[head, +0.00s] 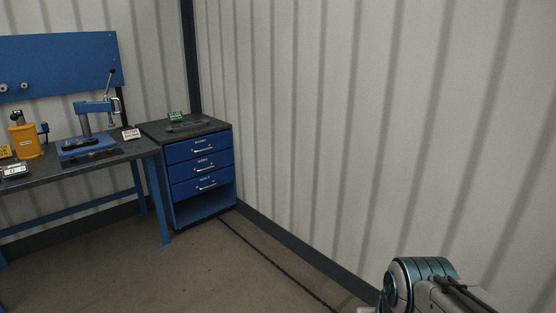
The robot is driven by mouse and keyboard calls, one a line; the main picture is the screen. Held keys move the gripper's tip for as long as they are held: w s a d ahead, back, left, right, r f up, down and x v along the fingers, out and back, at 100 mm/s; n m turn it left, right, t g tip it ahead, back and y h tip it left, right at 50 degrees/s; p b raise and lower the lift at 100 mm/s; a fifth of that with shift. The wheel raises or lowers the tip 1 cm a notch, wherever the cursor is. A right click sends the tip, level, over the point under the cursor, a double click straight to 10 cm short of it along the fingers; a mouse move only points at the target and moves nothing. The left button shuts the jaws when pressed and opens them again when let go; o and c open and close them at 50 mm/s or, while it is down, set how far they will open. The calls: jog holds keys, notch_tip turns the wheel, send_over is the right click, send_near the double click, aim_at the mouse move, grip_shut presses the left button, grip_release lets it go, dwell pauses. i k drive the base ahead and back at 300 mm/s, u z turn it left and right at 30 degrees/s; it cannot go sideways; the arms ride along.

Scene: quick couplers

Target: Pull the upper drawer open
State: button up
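A blue cabinet with a dark top (212,126) stands in the corner, to the right of the workbench. It has three drawers stacked above an open bottom bay. The upper drawer (180,154) has a small label and a silver bar handle (203,149), and it looks closed. The middle drawer (183,172) and the lower drawer (185,189) look closed too. My arm shows at the bottom right, far from the cabinet. My gripper is outside the picture.
The workbench (40,181) at left carries a blue press (94,107), a yellow canister (25,140) and small items. A dark tray and a green item (176,116) sit on the cabinet top. The floor (215,275) before the cabinet is clear. A corrugated wall (350,120) runs along the right.

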aim_at(182, 151)
jog(key=u, duration=0.1)
jog(key=i, duration=2.1)
jog(key=u, duration=0.8)
jog(key=i, duration=1.7)
jog(key=u, duration=0.85)
jog(key=i, duration=0.85)
jog(key=u, duration=0.2)
